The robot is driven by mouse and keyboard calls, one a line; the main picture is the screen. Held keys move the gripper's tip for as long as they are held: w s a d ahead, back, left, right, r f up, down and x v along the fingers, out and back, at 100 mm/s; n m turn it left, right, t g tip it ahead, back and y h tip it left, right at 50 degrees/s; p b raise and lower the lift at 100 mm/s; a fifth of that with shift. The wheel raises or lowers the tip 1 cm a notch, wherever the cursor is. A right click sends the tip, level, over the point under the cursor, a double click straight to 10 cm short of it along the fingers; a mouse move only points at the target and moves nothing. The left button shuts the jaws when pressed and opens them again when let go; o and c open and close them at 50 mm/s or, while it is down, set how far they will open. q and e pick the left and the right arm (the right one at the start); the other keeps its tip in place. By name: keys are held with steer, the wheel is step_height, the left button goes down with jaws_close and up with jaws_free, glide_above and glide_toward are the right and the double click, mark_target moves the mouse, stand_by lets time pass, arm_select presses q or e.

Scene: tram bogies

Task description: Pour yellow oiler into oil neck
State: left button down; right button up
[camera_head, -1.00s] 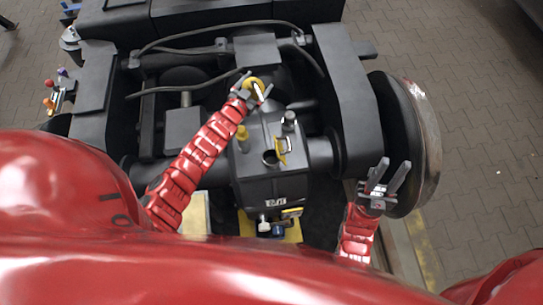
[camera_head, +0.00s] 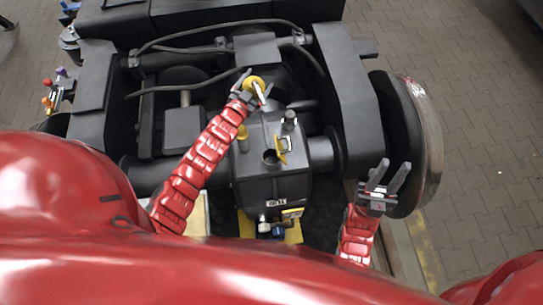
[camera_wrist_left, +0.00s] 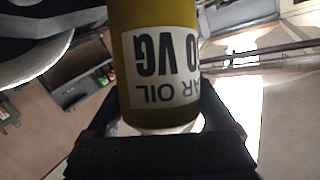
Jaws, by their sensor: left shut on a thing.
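The yellow oiler (camera_head: 252,82) is held by my left gripper (camera_head: 256,94) above the far side of the dark gearbox housing (camera_head: 273,187). In the left wrist view the oiler (camera_wrist_left: 155,60) is a yellow cylinder with a white gear oil label, upside down in the picture, between the dark fingers. Its spout cannot be made out in either view. The oil neck (camera_head: 270,157) is a round opening on top of the housing, with a yellow flap (camera_head: 282,149) beside it. The oiler is apart from the neck. My right gripper (camera_head: 387,178) is open and empty near the wheel.
A yellow fitting (camera_head: 243,137) and a dark capped post (camera_head: 290,120) rise from the housing near the neck. A large wheel (camera_head: 415,145) stands at the right. Dark cables (camera_head: 180,86) cross the bogie frame. Paved floor (camera_head: 490,150) is clear at the right.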

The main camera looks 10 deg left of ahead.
mark_target(256, 96)
arm_select(q)
steer(key=shift+s+d+r+m+t+b, duration=0.1)
steer(key=shift+s+d+m+t+b, duration=0.2)
steer(key=shift+b, duration=0.4)
steer(key=shift+s+d+r+m+t+b, duration=0.2)
steer(key=shift+s+r+m+t+b, duration=0.15)
steer(key=shift+r+m+t+b, duration=0.5)
stand_by(0.5)
steer(key=shift+s+d+f+m+t+h+b, duration=0.15)
steer(key=shift+f+m+t+h+b, duration=0.15)
steer(key=shift+b, duration=1.35)
steer(key=shift+r+m+b, duration=0.1)
steer(key=shift+m+b, duration=0.25)
steer(key=shift+b, duration=0.1)
steer(key=shift+s+m+t+h+b, duration=0.15)
steer(key=shift+m+t+h+b, duration=0.35)
steer(key=shift+b, duration=0.9)
stand_by(1.0)
steer(key=shift+d+m+b, duration=0.1)
steer(key=shift+m+b, duration=0.3)
stand_by(1.1)
